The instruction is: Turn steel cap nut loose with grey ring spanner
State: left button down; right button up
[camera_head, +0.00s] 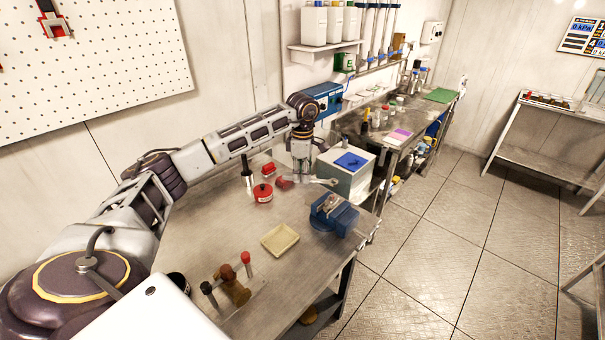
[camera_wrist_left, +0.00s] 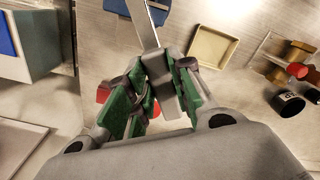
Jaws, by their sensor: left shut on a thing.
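My left gripper (camera_head: 303,174) hangs over the back of the workbench, pointing down. It is shut on the grey ring spanner (camera_head: 324,181), whose shaft sticks out toward the right. In the left wrist view the spanner (camera_wrist_left: 150,28) runs up from between the green-padded fingers (camera_wrist_left: 158,92) toward the blue vise. The blue vise (camera_head: 338,220) stands at the bench's right edge, with a small fitting (camera_head: 331,202) at its jaws. The steel cap nut is too small to make out there. The spanner is apart from the vise in the head view. My right gripper is out of view.
A cream tray (camera_head: 280,240) lies in front of the vise. A red tin (camera_head: 262,194) and a dark bottle (camera_head: 247,180) stand left of the gripper. A grey box with a blue top (camera_head: 352,160) is behind right. Red- and dark-handled tools (camera_head: 233,285) stand near the front.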

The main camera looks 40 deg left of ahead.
pick_arm(q)
jog(key=shift+f, duration=0.25)
jog(key=shift+f+b, duration=0.8)
jog(key=shift+f, duration=0.2)
jog(key=shift+f+b, duration=0.4)
jog(key=shift+f, duration=0.3)
jog(key=shift+r, duration=0.1)
dwell(0.5)
jog(key=shift+f+b, duration=0.6)
jog(key=shift+f, duration=0.65)
jog(key=shift+s, duration=0.15)
dwell(0.4)
